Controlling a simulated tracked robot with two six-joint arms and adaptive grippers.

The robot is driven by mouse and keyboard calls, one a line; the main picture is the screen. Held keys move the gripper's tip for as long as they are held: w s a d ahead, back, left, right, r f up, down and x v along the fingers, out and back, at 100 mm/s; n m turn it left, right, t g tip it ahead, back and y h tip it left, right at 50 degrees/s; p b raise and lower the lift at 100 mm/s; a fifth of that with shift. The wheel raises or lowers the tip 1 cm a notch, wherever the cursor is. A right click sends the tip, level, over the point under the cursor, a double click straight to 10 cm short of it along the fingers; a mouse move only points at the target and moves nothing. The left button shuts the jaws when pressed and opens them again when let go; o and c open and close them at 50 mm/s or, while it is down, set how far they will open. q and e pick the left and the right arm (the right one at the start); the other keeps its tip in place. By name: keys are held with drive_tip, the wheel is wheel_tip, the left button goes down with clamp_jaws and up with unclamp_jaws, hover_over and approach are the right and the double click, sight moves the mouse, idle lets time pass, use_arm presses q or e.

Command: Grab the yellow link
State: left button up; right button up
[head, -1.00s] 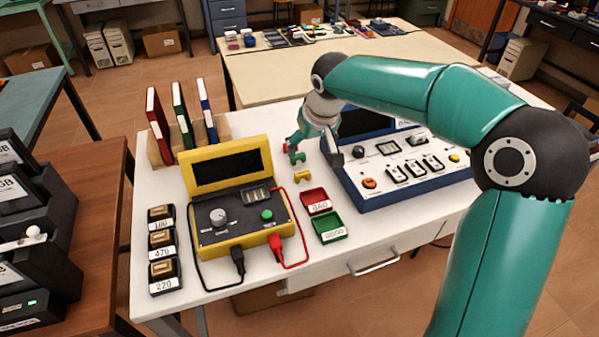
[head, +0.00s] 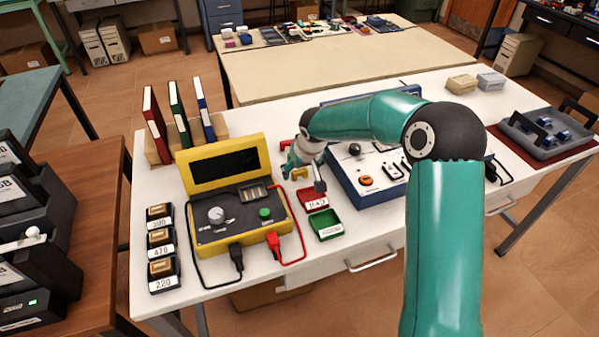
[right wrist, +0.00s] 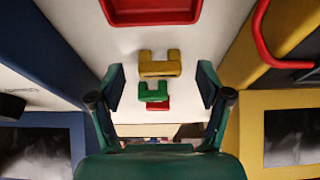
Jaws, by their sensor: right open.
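The yellow link (head: 300,173) is a small notched block on the white table, between the yellow tester and the blue-edged panel. In the right wrist view, the yellow link (right wrist: 160,67) lies just beyond my fingertips, near the middle. The green link (right wrist: 153,92) and a red link (right wrist: 159,106) line up below it, between the fingers. My right gripper (head: 293,163) is over the links in the head view and hides the green and red ones. It also shows in the right wrist view (right wrist: 160,84), open and empty, one finger on each side. My left gripper is out of view.
A red tray (head: 313,200) and a green tray (head: 327,225) sit in front of the links. The yellow tester (head: 235,203) with black and red leads stands left, the blue-edged panel (head: 365,194) right. Binders (head: 178,115) stand at the back left.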

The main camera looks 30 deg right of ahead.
drive_tip(key=shift+x, duration=0.8)
drive_tip(key=c, duration=1)
drive_tip(key=shift+r, duration=0.15)
drive_tip(key=shift+c, duration=0.2)
